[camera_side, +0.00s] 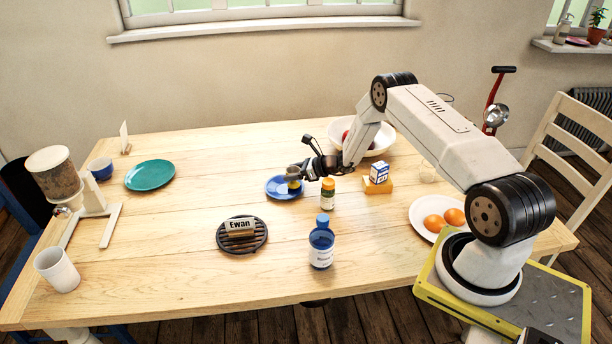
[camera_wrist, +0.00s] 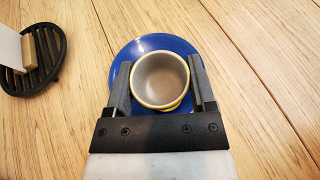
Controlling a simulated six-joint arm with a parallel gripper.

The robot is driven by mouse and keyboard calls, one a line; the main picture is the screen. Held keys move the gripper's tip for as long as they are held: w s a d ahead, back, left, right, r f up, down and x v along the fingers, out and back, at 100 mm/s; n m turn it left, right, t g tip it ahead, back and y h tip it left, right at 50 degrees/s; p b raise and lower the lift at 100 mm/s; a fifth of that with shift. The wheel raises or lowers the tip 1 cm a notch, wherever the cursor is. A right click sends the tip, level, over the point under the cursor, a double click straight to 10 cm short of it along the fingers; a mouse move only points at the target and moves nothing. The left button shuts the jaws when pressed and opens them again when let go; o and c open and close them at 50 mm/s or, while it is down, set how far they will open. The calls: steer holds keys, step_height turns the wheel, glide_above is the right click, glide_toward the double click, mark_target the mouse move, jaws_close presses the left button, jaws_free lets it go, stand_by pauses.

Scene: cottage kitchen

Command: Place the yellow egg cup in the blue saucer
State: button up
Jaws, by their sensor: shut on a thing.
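The yellow egg cup (camera_wrist: 160,80) has a grey inside and a yellow rim. In the wrist view it is upright between the two fingers of my gripper (camera_wrist: 160,86), which is shut on it. The blue saucer (camera_wrist: 125,55) lies behind and around the cup in that view. In the side view the blue saucer (camera_side: 277,193) is on the table, with my gripper (camera_side: 294,180) over its right part. The egg cup (camera_side: 294,187) shows there only as a small patch under the gripper. I cannot tell whether its base touches the saucer.
An orange-capped bottle (camera_side: 328,194) stands just right of the saucer, and a blue bottle (camera_side: 321,243) stands nearer the front. A black trivet (camera_side: 258,240) bears a name card "Ewan". A teal plate (camera_side: 150,175) lies left. A white bowl (camera_side: 378,145) stands behind my arm.

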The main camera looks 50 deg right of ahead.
steer(key=shift+f, duration=0.15)
steer(key=o, duration=1.2)
steer(key=shift+r, duration=0.25)
steer(key=v, duration=1.2)
steer(key=shift+f, duration=0.1)
